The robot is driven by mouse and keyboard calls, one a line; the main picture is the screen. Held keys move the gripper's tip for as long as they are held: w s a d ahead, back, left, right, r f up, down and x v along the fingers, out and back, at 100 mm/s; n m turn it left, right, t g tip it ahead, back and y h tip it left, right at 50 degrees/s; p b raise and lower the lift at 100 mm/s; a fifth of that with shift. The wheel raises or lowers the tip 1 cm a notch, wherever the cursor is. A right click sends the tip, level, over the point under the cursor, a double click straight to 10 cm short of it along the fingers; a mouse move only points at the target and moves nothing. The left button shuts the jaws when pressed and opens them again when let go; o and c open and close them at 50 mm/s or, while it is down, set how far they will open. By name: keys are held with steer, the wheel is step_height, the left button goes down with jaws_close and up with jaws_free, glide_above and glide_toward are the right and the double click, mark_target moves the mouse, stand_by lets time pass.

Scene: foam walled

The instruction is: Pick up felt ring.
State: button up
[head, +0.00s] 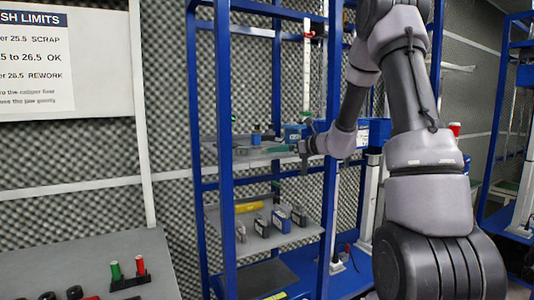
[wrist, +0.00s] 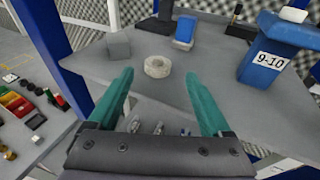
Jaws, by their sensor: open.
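The felt ring (wrist: 157,67) is a small, pale, thick ring lying flat on a grey shelf (wrist: 215,88) in the wrist view, its hole facing up. My gripper (wrist: 158,74) has two teal fingers spread wide and nothing between them. The ring shows between the fingertips in the picture, a little beyond them; no contact shows. In the head view my gripper (head: 280,148) reaches in from the right over the upper shelf of a blue-framed rack. I cannot make out the ring in the head view.
In the wrist view, a grey block (wrist: 118,45) and a blue block (wrist: 185,30) stand behind the ring. Blue rack posts (head: 225,150) flank the shelf. A lower shelf (head: 262,236) holds several boxes.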

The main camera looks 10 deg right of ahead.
mark_target(271, 154)
steer(key=x, duration=0.4)
steer(key=shift+a+f, duration=0.1)
steer(key=shift+a, duration=0.1)
jaws_close()
